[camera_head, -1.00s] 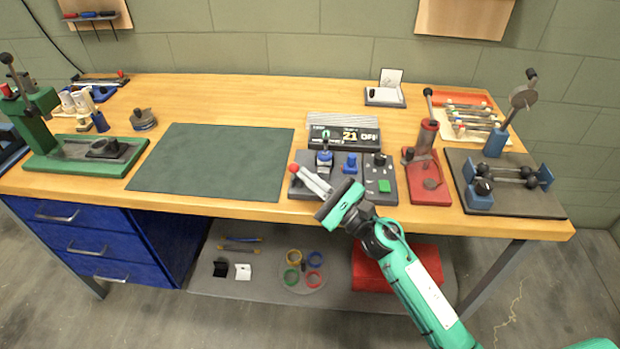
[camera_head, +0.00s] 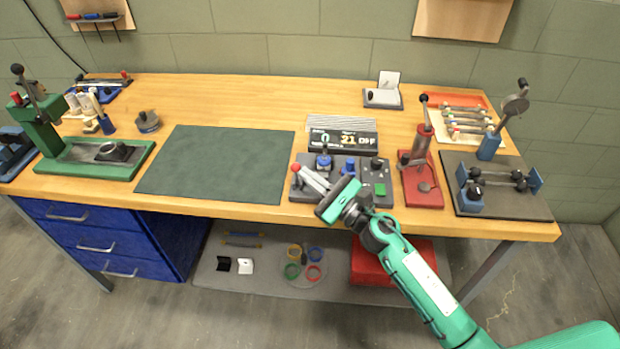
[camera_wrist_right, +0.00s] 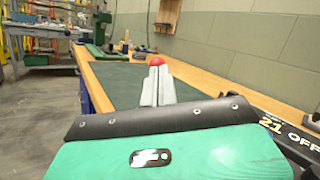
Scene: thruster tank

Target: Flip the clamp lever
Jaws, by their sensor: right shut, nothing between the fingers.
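A red ball knob (camera_head: 295,168) stands at the left end of the dark grey fixture plate (camera_head: 303,195) at the front of the bench. It looks like the clamp lever's end; the shaft below it is hidden. My right gripper (camera_head: 304,172) is shut and empty, its two pale fingers side by side, tips at the knob. In the right wrist view the red knob (camera_wrist_right: 155,60) shows just beyond the fingertips (camera_wrist_right: 158,72); I cannot tell whether they touch. A blue fitting (camera_head: 323,160) stands behind the fingers on the plate. My left gripper is not in view.
A display reading "21 OFF" (camera_head: 343,140) stands behind the fixture. A red-based press (camera_head: 424,190) and a dark plate with blue blocks (camera_head: 515,205) are to the right. The green mat (camera_head: 215,165) to the left is clear.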

